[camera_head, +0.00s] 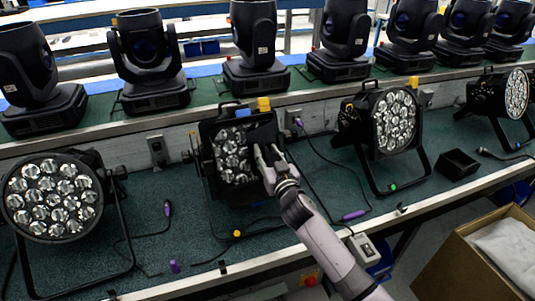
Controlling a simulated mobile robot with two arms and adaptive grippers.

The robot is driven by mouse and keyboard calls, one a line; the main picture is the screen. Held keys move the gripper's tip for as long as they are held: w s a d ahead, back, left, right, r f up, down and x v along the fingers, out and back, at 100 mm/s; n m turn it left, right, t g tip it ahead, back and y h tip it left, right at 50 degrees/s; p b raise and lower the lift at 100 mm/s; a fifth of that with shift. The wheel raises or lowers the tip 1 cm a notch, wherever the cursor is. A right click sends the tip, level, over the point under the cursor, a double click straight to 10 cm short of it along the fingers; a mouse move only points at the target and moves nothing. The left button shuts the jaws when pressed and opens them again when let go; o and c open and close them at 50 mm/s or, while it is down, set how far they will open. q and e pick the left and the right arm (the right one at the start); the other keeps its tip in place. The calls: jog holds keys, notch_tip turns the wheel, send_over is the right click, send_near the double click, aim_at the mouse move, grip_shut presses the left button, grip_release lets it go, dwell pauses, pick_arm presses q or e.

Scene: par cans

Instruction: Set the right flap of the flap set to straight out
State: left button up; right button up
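The flap set (204,152) is a black frame with flaps around the face of the middle par can (235,160), which stands on the green bench top. Its right flap (263,133) seems to be the dark panel at the right side of the lens face, partly hidden by my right gripper. My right gripper (268,152) comes up from the lower right. The flap's exact angle is hard to read. My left gripper is not in view.
Other par cans stand left (55,197) and right (395,121) on the bench (180,240). Moving-head lights line the raised shelf behind. Cables with purple and yellow plugs lie around. A black box (458,164) sits at right, and a cardboard box (455,265) stands below.

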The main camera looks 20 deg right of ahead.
jog(key=shift+c, duration=0.5)
grip_shut()
